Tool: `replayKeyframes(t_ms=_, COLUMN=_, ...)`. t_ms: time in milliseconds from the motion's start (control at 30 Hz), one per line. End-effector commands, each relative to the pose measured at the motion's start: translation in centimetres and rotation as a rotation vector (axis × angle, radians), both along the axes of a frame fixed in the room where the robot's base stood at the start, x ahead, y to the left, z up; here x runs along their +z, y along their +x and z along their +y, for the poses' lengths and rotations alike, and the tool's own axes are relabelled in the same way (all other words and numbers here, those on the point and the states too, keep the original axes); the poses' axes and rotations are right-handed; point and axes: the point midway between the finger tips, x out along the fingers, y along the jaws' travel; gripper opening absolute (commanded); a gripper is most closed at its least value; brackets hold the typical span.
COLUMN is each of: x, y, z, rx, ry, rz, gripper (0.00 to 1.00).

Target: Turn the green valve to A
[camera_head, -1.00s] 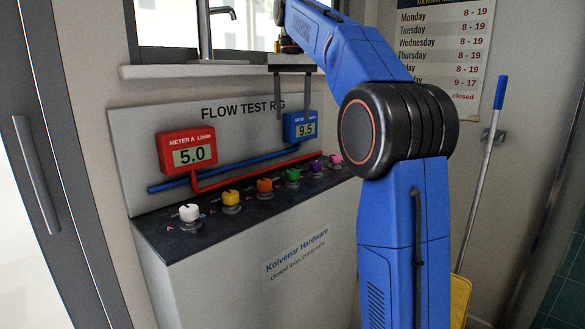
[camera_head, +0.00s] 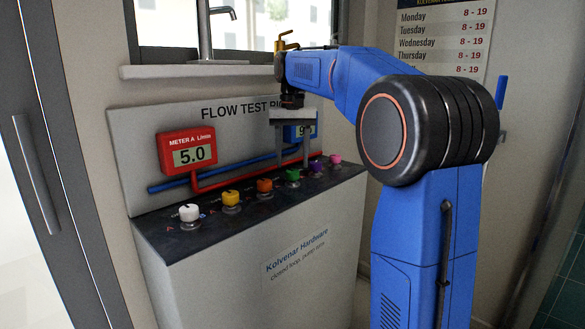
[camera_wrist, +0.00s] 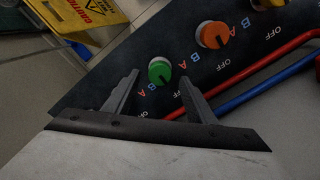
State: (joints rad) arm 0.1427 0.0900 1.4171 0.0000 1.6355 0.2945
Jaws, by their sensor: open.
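The green valve (camera_head: 293,175) is a round knob in the row on the dark panel top of the flow test rig. In the wrist view the green valve (camera_wrist: 159,71) lies in the gap between my fingertips, with a dark mark on its lower right side. Red A and blue B labels are beside it and OFF is printed lower right. My gripper (camera_head: 292,160) is open, pointing down just above the green valve; the wrist view also shows my gripper (camera_wrist: 158,79) open. I see no clear contact with the knob.
The orange valve (camera_head: 264,186) is the close neighbour on the left; the purple valve (camera_head: 315,166) is on the right. Yellow, white and pink valves share the row. Red meter A (camera_head: 187,151) reads 5.0. The blue meter (camera_head: 293,133) is partly hidden by my gripper. Pipes run behind the valves.

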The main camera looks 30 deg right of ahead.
Motion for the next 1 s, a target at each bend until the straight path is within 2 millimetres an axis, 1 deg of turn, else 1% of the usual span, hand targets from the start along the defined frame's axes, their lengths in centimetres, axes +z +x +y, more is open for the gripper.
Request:
replayKeyframes(t_ms=100, x=-1.5, y=0.0, z=0.0, rx=0.000, ry=0.000, rz=0.000, gripper=0.51)
replayKeyframes(t_ms=233, x=-2.6, y=0.0, z=0.0, rx=0.000, ry=0.000, rz=0.000, gripper=0.51)
replayKeyframes(t_ms=400, x=-3.1, y=0.0, z=0.0, rx=0.000, ry=0.000, rz=-0.001, gripper=0.51)
replayKeyframes(t_ms=633, x=-3.2, y=0.0, z=0.0, rx=0.000, ry=0.000, rz=-0.001, gripper=0.51)
replayKeyframes(t_ms=667, x=-3.1, y=0.0, z=0.0, rx=0.000, ry=0.000, rz=-0.001, gripper=0.44)
replayKeyframes(t_ms=700, x=-3.1, y=0.0, z=0.0, rx=0.000, ry=0.000, rz=-0.001, gripper=0.34)
replayKeyframes(t_ms=767, x=-3.1, y=0.0, z=0.0, rx=0.000, ry=0.000, rz=-0.001, gripper=0.20)
replayKeyframes(t_ms=800, x=-3.1, y=0.0, z=0.0, rx=0.000, ry=0.000, rz=-0.001, gripper=0.10)
replayKeyframes(t_ms=1000, x=-3.1, y=0.0, z=0.0, rx=0.005, ry=0.000, rz=-0.001, gripper=0.10)
